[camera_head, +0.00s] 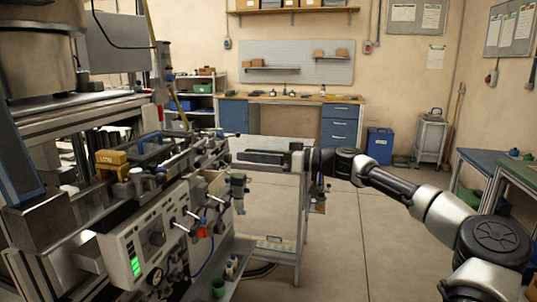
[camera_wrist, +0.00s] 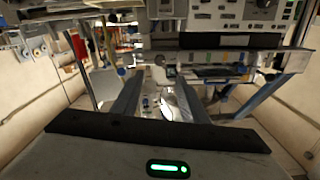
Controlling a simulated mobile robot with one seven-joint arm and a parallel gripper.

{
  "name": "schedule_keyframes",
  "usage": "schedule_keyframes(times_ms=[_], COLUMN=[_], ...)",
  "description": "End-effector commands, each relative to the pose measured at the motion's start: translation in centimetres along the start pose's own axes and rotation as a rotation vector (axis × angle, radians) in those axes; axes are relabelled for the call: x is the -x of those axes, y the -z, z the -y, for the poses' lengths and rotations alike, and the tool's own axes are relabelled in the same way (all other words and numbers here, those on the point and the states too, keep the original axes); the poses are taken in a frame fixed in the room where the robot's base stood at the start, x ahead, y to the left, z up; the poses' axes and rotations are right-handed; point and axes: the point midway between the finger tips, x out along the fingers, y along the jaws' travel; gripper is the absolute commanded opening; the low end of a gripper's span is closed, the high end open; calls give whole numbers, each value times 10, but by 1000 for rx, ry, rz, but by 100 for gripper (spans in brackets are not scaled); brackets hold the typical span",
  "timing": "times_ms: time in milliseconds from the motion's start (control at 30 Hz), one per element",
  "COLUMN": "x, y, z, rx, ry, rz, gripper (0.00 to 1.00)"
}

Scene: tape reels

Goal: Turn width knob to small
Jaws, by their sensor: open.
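A light control panel (camera_head: 145,240) is on the front of the machine at the left in the head view, with a green lit display (camera_head: 135,266). A dark knob (camera_head: 157,238) sits on its face. Labels are too small to read, so I cannot tell whether this is the width knob or how it is set. My gripper (camera_head: 243,157) is to the right of the machine, apart from the panel, pointing left. In the wrist view my gripper (camera_wrist: 155,88) shows two spread fingers with nothing held between them.
Several levers with red, blue and dark tips (camera_head: 190,222) stick out from the machine beside the panel. A small metal cart or frame (camera_head: 285,215) stands below my gripper. A green cup (camera_head: 218,287) sits on a low shelf. The floor (camera_head: 350,240) at centre right is clear.

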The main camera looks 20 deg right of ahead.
Motion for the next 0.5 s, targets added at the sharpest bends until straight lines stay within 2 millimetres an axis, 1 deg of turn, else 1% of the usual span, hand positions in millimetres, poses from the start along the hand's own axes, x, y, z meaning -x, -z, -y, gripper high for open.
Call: schedule_keyframes(times_ms=[33, 100, 200, 333, 500], x=[12, 24, 37, 46, 48], y=[1, 1, 0, 0, -1], z=[0, 0, 0, 0, 0], rx=[-1, 0, 0, 0, 0], ry=[-2, -1, 0, 1, 2], rz=[-1, -1, 0, 1, 1], gripper=[40, 40, 40, 40, 40])
